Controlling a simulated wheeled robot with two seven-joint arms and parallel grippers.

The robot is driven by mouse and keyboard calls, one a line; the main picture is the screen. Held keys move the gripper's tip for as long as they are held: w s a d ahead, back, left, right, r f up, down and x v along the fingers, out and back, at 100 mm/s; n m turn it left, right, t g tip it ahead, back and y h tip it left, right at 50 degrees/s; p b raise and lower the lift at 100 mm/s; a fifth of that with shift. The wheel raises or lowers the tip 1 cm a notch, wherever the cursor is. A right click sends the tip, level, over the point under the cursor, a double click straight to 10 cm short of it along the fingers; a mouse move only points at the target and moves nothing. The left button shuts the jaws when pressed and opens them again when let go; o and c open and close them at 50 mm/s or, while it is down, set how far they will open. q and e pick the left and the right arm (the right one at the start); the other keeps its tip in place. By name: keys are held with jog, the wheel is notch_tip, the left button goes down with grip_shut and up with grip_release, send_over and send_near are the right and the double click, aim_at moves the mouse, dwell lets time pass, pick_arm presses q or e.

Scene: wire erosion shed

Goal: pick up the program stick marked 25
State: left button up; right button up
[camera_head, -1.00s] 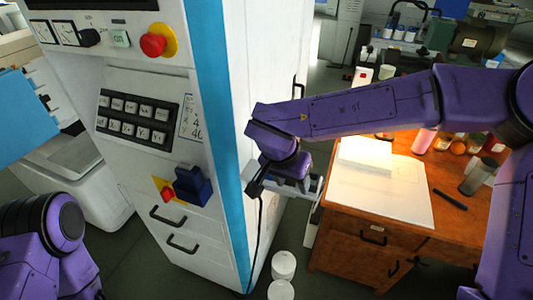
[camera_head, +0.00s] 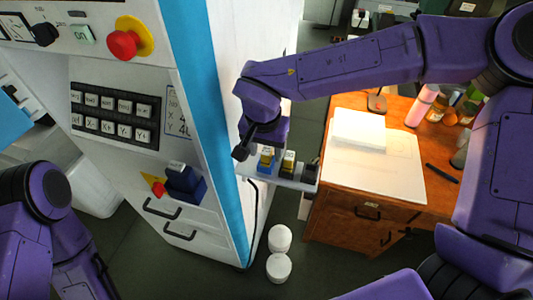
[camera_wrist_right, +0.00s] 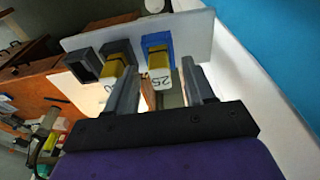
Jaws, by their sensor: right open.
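The stick marked 25 (camera_wrist_right: 158,66) is yellow with a white end label and sits in a blue holder (camera_wrist_right: 157,40) on a white shelf. In the head view the blue holder (camera_head: 266,164) shows just below my right wrist. My right gripper (camera_wrist_right: 160,72) is open and empty. In the wrist view its fingers appear to either side of the marked stick; whether they reach around it I cannot tell. In the head view my right gripper (camera_head: 247,146) is partly hidden by its own wrist. My left arm shows at lower left, but its gripper is out of view.
A second yellow stick (camera_wrist_right: 113,68) in a grey holder stands beside it, then an empty grey holder (camera_wrist_right: 85,65). The shelf (camera_head: 292,184) juts from the white machine cabinet (camera_head: 240,60). A wooden desk (camera_head: 350,208) stands right. White round containers (camera_head: 279,252) stand below.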

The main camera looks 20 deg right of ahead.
jog(key=shift+w+d+f, duration=0.1)
jog(key=shift+w+f, duration=0.15)
jog(key=shift+f, duration=0.25)
jog(key=shift+w+f, duration=0.25)
jog(key=shift+f, duration=0.2)
jog(key=shift+s+r, duration=0.15)
jog(key=shift+s, duration=0.2)
jog(key=shift+c, duration=0.3)
jog(key=shift+s, duration=0.15)
jog(key=c, duration=0.5)
grip_shut()
pick_arm(q)
jog(key=shift+w+r, duration=0.1)
pick_arm(e)
jog(key=shift+w, duration=0.2)
